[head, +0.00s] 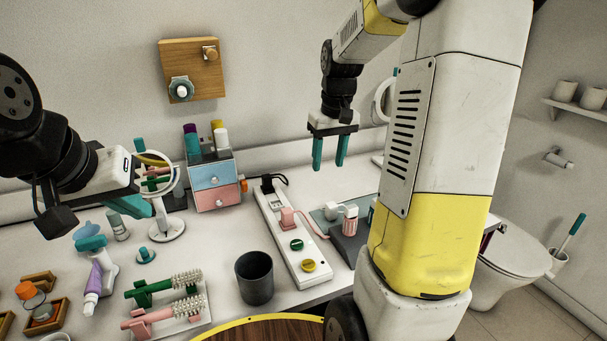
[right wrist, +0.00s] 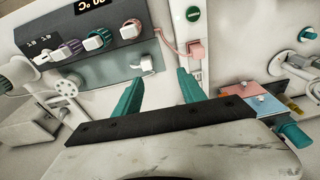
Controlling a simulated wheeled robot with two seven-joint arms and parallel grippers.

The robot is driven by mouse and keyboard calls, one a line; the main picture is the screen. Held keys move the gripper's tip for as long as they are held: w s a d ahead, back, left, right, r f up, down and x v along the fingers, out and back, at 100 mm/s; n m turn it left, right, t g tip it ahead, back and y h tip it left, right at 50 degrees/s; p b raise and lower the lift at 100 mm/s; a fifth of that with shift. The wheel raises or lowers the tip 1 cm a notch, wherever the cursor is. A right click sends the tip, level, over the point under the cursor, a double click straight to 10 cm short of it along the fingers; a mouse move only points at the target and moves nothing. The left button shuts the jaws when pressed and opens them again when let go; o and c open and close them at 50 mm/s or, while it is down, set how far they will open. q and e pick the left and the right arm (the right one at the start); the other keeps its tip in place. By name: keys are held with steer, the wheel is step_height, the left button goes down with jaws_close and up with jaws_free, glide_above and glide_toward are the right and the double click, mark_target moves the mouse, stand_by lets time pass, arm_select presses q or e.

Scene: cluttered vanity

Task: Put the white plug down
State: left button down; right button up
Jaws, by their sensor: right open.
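In the right wrist view a white plug (right wrist: 147,65) lies beside the grey box with knobs, just beyond and between my right fingertips. Nothing is between the fingers. My right gripper (head: 329,166) hangs open, teal fingers down, above the back of the counter; it also shows in the right wrist view (right wrist: 160,82). In the head view a small white piece (head: 332,211) behind the grey device may be this plug; I cannot tell. The white power strip (head: 280,235) holds a pink plug (head: 288,217) and a black plug (head: 267,183). My left gripper (head: 128,203) is at the left, its fingers partly hidden.
A dark cup (head: 254,278) stands left of the strip. A drawer box (head: 214,185), a round mirror (head: 167,229) and a brush rack (head: 178,324) stand further left. My right arm hides part of the counter's right side.

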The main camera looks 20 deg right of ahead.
steer(key=s+a+r+t+y, duration=0.1)
steer(key=s+a, duration=0.4)
steer(key=s, duration=0.5)
steer(key=s+a+r+t, duration=0.3)
steer(key=s+a+r, duration=0.2)
steer(key=s, duration=0.4)
steer(key=shift+s+r+m+t+y, duration=0.4)
